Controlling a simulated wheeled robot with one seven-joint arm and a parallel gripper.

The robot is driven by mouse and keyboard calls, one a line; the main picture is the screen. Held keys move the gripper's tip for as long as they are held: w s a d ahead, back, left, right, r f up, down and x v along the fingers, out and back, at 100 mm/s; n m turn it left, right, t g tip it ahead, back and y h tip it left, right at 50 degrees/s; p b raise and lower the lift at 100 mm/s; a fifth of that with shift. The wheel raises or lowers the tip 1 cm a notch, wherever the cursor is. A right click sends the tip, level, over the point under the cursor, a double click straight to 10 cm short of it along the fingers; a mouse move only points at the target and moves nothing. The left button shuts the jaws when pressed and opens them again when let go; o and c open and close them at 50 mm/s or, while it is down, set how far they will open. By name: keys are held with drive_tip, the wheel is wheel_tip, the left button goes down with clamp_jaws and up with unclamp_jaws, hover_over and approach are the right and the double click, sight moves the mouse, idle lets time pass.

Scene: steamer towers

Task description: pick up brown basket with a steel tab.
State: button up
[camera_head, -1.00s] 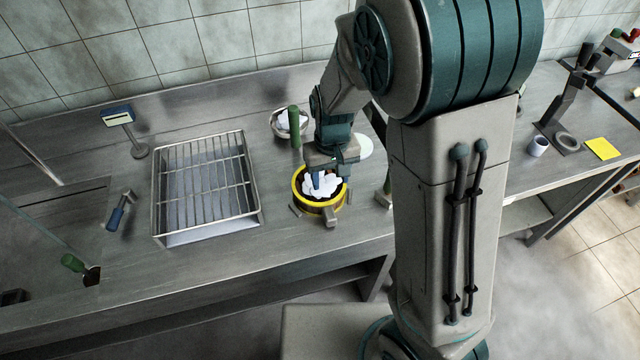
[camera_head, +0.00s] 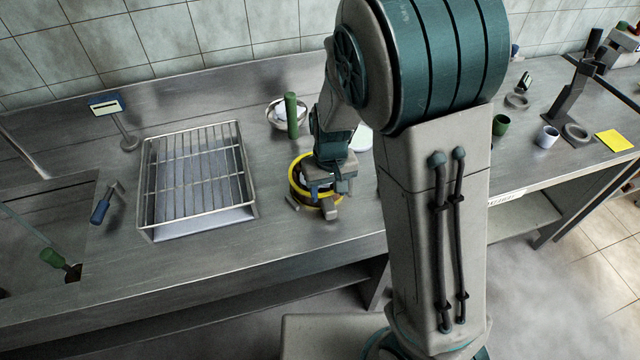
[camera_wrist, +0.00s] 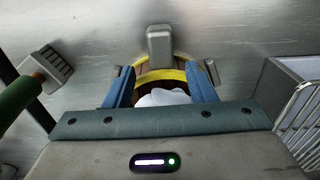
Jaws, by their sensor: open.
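The brown basket (camera_head: 296,180) with a yellow rim stands on the steel counter. My gripper (camera_head: 325,188) is low over it and hides much of its top. A steel tab (camera_head: 331,211) sticks out at its front side. In the wrist view the basket (camera_wrist: 148,76) shows its yellow rim and white contents between my two blue fingers (camera_wrist: 160,80). The steel tab (camera_wrist: 160,43) stands just beyond the fingertips, at the middle. The fingers are open, one on each side of the basket's near part. I cannot tell whether they touch it.
A wire rack on a tray (camera_head: 143,190) is left of the basket. A bowl (camera_head: 274,112) and a green-handled thing (camera_head: 292,115) stand behind it. In the wrist view a green handle (camera_wrist: 15,105) is close on the left. Cups and a yellow note (camera_head: 614,140) are far right.

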sight(327, 199)
drive_tip(key=s+f+b, duration=0.1)
drive_tip(key=s+f, duration=0.1)
drive_tip(key=f, duration=0.1)
drive_tip(key=shift+s+d+f+b, duration=0.1)
drive_tip(key=shift+s+d+b, duration=0.05)
drive_tip(key=shift+s+b, duration=0.2)
drive_tip(key=shift+g, duration=0.3)
drive_tip(key=w, duration=0.1)
drive_tip(key=w+f, duration=0.2)
drive_tip(key=shift+w+a+f, duration=0.2)
drive_tip(key=shift+a, duration=0.1)
drive_tip(key=shift+s+d+r, duration=0.1)
drive_tip(key=shift+d+r, duration=0.05)
drive_tip(key=shift+r, duration=0.1)
drive_tip(key=shift+s+r, duration=0.25)
drive_tip(key=shift+r, duration=0.05)
clamp_jaws()
drive_tip(key=shift+r, duration=0.1)
drive_tip(key=shift+r, duration=0.15)
drive_tip(key=shift+a+r, duration=0.2)
drive_tip(key=shift+r, duration=0.1)
wheel_tip(327, 199, up, 4)
drive_tip(key=shift+d+f, duration=0.15)
drive_tip(key=shift+f, duration=0.1)
drive_tip(key=s+d+r, duration=0.6)
drive_tip(key=s+d, duration=0.1)
drive_tip(key=s, duration=0.2)
drive_tip(key=shift+d+r+b, duration=0.2)
drive_tip(key=shift+d+b, duration=0.05)
drive_tip(key=shift+b, duration=0.15)
